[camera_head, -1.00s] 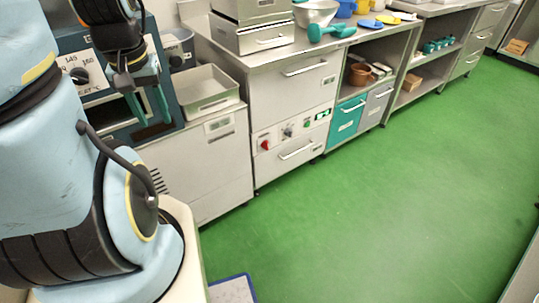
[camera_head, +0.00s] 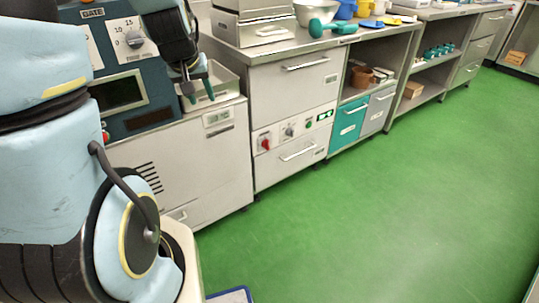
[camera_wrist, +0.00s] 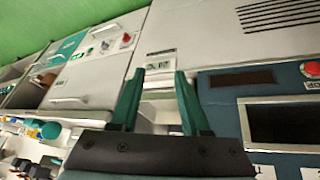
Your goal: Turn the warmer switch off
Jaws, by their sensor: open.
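A red rotary switch (camera_head: 264,143) sits on the white control panel of a steel drawer cabinet (camera_head: 292,95); no label naming it as the warmer switch is readable. The red switch also shows in the wrist view (camera_wrist: 125,38). Its exact turn position is too small to tell. On the same panel, to its right, are a dark knob (camera_head: 289,132) and a green button (camera_head: 309,125). My gripper (camera_head: 200,92) is open and empty, left of the panel and apart from it. Its two green fingers also show in the wrist view (camera_wrist: 160,76), with nothing between them.
A dark blue machine (camera_head: 125,65) with a dial stands at left, close to my gripper. A white unit (camera_head: 205,165) stands beside the cabinet. A teal drawer (camera_head: 347,122) is right of the cabinet. The green floor (camera_head: 380,220) in front is clear.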

